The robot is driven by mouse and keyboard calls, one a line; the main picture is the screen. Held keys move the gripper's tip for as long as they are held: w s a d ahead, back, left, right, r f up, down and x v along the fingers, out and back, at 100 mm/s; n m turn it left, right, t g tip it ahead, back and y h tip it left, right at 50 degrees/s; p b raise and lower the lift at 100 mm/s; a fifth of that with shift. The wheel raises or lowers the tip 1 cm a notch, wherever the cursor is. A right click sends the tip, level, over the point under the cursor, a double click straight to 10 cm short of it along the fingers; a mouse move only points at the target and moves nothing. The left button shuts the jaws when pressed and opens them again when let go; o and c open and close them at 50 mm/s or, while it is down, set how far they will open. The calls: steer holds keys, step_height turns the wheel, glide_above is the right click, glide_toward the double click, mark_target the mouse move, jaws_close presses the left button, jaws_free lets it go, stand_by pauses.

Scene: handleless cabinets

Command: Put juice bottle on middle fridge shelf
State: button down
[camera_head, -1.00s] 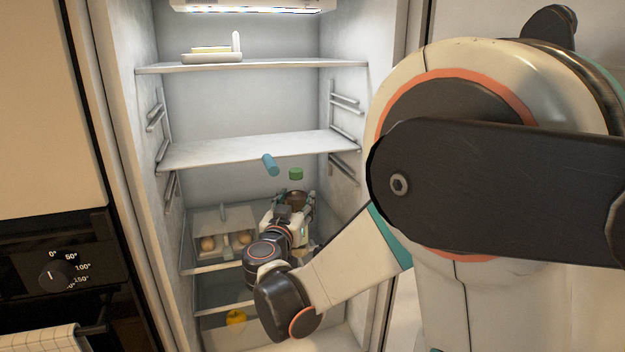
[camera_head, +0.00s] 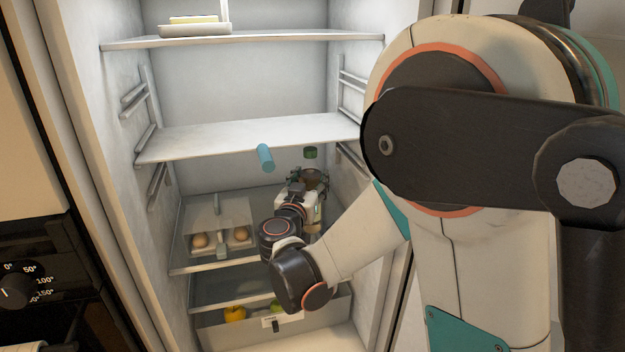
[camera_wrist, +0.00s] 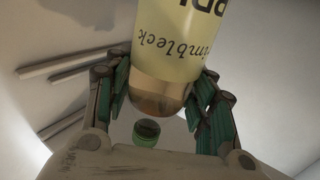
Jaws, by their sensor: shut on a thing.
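The juice bottle (camera_head: 312,214) has a green cap and a pale yellow label. It is roughly upright inside the fridge, in the right part of the space below the middle shelf (camera_head: 225,138). Its cap shows near that shelf's front edge. My gripper (camera_head: 308,182) is shut around the bottle. In the wrist view the bottle (camera_wrist: 178,45) sits between both fingers, its lettering upside down, with the green cap (camera_wrist: 147,131) toward the palm. My gripper hides part of the bottle, and I cannot tell whether its base touches the lower shelf. The middle shelf has a wide bare surface.
A blue cylinder (camera_head: 265,157) shows at the middle shelf's front edge; its support is unclear. An egg container (camera_head: 204,222) stands left of the bottle. The top shelf (camera_head: 280,40) holds a butter dish (camera_head: 195,28). A drawer (camera_head: 240,334) below holds fruit. Fridge walls flank my arm.

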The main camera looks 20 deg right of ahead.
steer(key=shift+s+a+r, duration=0.2)
steer(key=shift+s+a, duration=0.05)
steer(key=shift+s, duration=0.1)
steer(key=shift+w+d+f, duration=0.2)
steer(key=shift+d, duration=0.05)
steer(key=c, duration=1)
jaws_free()
steer(key=shift+o, duration=1.4)
steer(key=shift+s+a+r, duration=0.1)
steer(key=shift+s, duration=0.05)
steer(key=shift+r, duration=0.1)
steer(key=v, duration=1.2)
